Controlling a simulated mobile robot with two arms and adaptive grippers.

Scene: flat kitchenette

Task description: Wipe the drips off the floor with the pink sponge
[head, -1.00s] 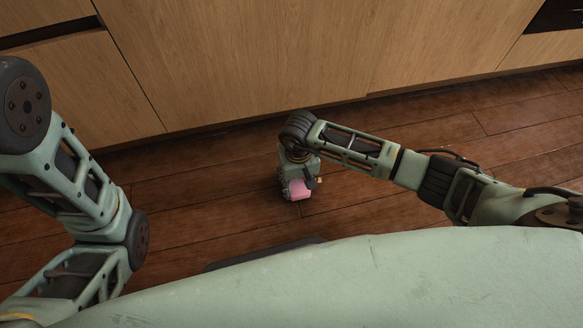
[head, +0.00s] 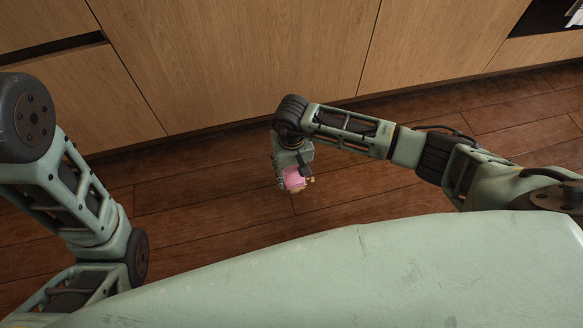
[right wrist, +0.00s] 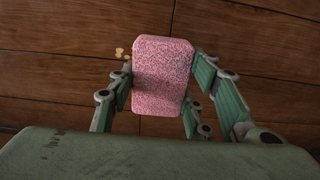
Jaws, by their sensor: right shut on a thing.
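The pink sponge (head: 294,179) is in my right gripper (head: 291,176), low over the wooden floor in front of the cabinets. In the right wrist view the sponge (right wrist: 162,75) is gripped between the two fingers, its broad speckled face toward the camera. I cannot tell whether it touches the floor. Small yellowish drips (right wrist: 122,53) lie on the floor just left of the sponge in that view. Any drips under the sponge are hidden. My left arm shows at the left of the head view, but its gripper is out of view.
Wooden cabinet fronts (head: 250,60) stand just beyond my right gripper. A dark appliance (head: 548,18) is at the upper right. My own pale green body fills the bottom of the head view.

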